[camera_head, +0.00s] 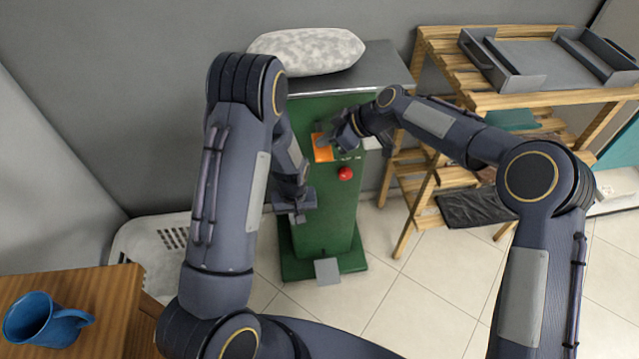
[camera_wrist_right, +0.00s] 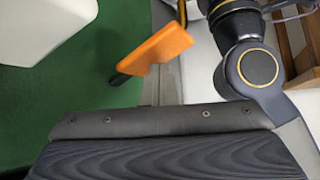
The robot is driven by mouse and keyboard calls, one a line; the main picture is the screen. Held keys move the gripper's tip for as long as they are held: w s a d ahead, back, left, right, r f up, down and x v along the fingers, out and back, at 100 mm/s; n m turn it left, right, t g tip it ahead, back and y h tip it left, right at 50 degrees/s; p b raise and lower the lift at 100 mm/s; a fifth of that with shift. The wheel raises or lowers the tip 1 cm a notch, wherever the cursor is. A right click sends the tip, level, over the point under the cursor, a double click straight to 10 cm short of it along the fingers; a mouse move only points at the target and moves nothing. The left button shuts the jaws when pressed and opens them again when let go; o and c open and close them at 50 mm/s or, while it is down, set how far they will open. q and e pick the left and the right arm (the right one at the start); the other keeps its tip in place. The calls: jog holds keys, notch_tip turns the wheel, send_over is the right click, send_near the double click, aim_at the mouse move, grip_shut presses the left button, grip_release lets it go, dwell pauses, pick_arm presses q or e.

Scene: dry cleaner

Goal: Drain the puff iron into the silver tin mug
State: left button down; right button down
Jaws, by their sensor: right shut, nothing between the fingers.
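The puff iron (camera_head: 345,222) is a green cabinet with a grey top, a speckled grey-white pad (camera_head: 306,51) and a red knob (camera_head: 345,173) on its front. My right gripper (camera_head: 325,140) is shut and empty at its upper front, by an orange part (camera_head: 322,154). In the right wrist view, an orange piece (camera_wrist_right: 155,52) with a dark end stands out near the green surface. My left gripper (camera_head: 294,205) is at the cabinet's left front; whether its fingers are open or hold anything is unclear. I cannot make out a silver tin mug.
A blue mug (camera_head: 42,320) stands on a wooden table (camera_head: 105,300) at the lower left. A wooden rack (camera_head: 460,78) with a grey tray (camera_head: 545,67) stands to the right. A white perforated basket (camera_head: 155,250) is left of the cabinet. Tiled floor in front is mostly clear.

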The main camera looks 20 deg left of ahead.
dwell(0.5)
notch_tip(320, 180, up, 7)
dwell(0.8)
jog(key=v, duration=1.2)
dwell(0.6)
pick_arm(q)
jog(key=s+d+f+b, duration=0.1)
jog(key=s+d, duration=0.4)
jog(key=s, duration=0.3)
jog(key=shift+s, duration=0.25)
pick_arm(e)
jog(key=shift+f, duration=0.6)
pick_arm(q)
jog(key=shift+d, duration=0.1)
dwell(0.4)
